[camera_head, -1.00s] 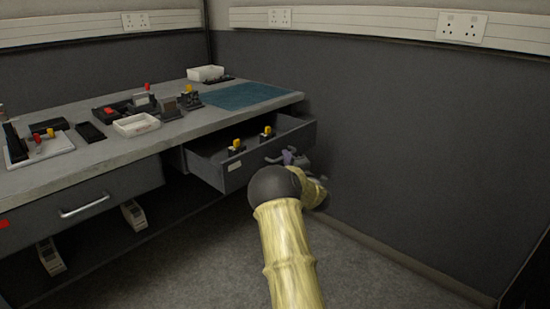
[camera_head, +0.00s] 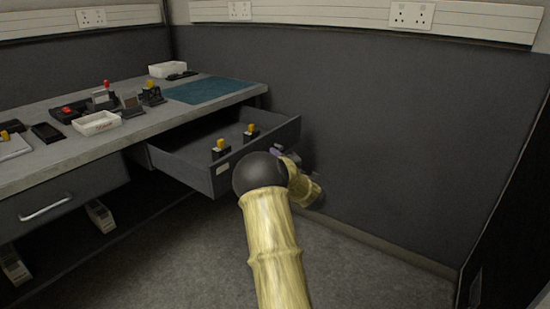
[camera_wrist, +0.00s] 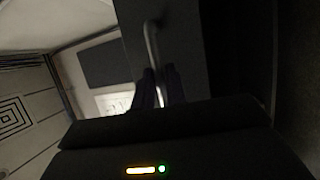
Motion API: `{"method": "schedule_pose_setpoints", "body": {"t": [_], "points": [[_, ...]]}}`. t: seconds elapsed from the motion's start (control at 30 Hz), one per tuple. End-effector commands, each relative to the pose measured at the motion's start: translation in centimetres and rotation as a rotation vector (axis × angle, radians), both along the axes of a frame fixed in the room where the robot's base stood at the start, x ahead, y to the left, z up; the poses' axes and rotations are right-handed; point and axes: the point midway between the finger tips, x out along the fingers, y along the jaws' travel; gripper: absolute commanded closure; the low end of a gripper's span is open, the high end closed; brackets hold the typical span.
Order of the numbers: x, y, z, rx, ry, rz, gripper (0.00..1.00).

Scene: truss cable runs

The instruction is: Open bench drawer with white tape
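The bench drawer (camera_head: 196,175) with a small white tape label (camera_head: 222,168) on its front is pulled well out at the right end of the bench. Two small black items with yellow tops (camera_head: 219,150) stand inside it. In the wrist view, the drawer's metal bar handle (camera_wrist: 151,40) runs between the two dark fingers of my gripper (camera_wrist: 161,72), which look shut on it. In the head view, my arm hides the handle and most of my gripper.
The grey bench (camera_head: 150,122) carries a white tray (camera_head: 96,123), a blue mat (camera_head: 208,90) and several small devices. A second drawer (camera_head: 75,200), at left, is shut. The dark wall stands close at right; grey floor in front is clear.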

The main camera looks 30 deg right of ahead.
Motion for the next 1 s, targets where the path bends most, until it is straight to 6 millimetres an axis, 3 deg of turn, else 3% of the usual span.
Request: {"method": "schedule_pose_setpoints", "body": {"t": [0.1, 0.53, 0.67, 1.0], "points": [[0.0, 0.0, -0.1, 0.000, 0.001, 0.000, 0.68], [-0.9, 0.0, 0.0, 0.001, 0.000, 0.000, 0.68], [-2.7, 0.1, -0.3, 0.001, 0.000, -0.002, 0.68], [-9.4, 0.3, -1.4, 0.003, 0.001, -0.005, 0.68]]}}
